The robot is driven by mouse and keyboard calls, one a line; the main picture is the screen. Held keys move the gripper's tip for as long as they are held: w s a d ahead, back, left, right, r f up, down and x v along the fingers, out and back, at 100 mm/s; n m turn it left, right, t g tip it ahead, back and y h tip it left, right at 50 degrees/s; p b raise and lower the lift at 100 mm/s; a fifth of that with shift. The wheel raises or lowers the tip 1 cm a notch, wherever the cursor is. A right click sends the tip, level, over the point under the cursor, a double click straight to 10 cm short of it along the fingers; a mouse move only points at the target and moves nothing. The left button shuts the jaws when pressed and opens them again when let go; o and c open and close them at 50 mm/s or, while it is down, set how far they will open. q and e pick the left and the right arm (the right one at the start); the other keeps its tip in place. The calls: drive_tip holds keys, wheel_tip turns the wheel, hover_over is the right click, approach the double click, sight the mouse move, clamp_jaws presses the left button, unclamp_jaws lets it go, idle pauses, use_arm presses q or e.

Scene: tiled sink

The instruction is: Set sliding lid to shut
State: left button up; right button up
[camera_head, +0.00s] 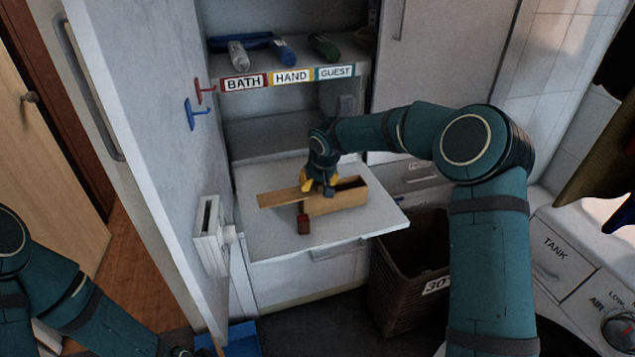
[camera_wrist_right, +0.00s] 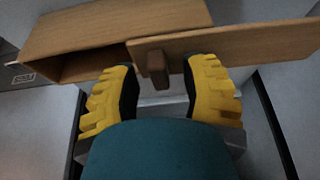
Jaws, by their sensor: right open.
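A wooden box (camera_head: 342,203) sits on the pull-out white shelf (camera_head: 270,240). Its sliding lid (camera_head: 276,198) sticks out past the box's left end, leaving a dark opening at the right end. In the right wrist view the box (camera_wrist_right: 110,28) is at upper left with its opening showing, and the lid (camera_wrist_right: 245,44) reaches right. A small wooden knob (camera_wrist_right: 158,68) on the lid stands between the yellow fingers of my right gripper (camera_wrist_right: 163,72). The right gripper (camera_head: 319,186) is open around the knob, with gaps visible on both sides.
An open cabinet door (camera_head: 150,120) is at left, with a white wall-mounted holder (camera_head: 210,235). A wicker basket (camera_head: 405,285) stands below right. The front of the shelf is clear.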

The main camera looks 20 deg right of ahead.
clamp_jaws()
drive_tip(key=d+p, duration=0.1)
drive_tip(key=d, duration=0.2)
drive_tip(key=d+p, duration=0.1)
drive_tip(key=d, duration=0.3)
drive_tip(key=d+p, duration=0.1)
drive_tip(key=d, duration=0.3)
drive_tip(key=shift+w+d, duration=0.25)
drive_tip(key=shift+d, duration=0.25)
drive_tip(key=shift+f, duration=0.1)
drive_tip(key=shift+o, duration=1)
unclamp_jaws()
drive_tip(key=shift+d, duration=0.1)
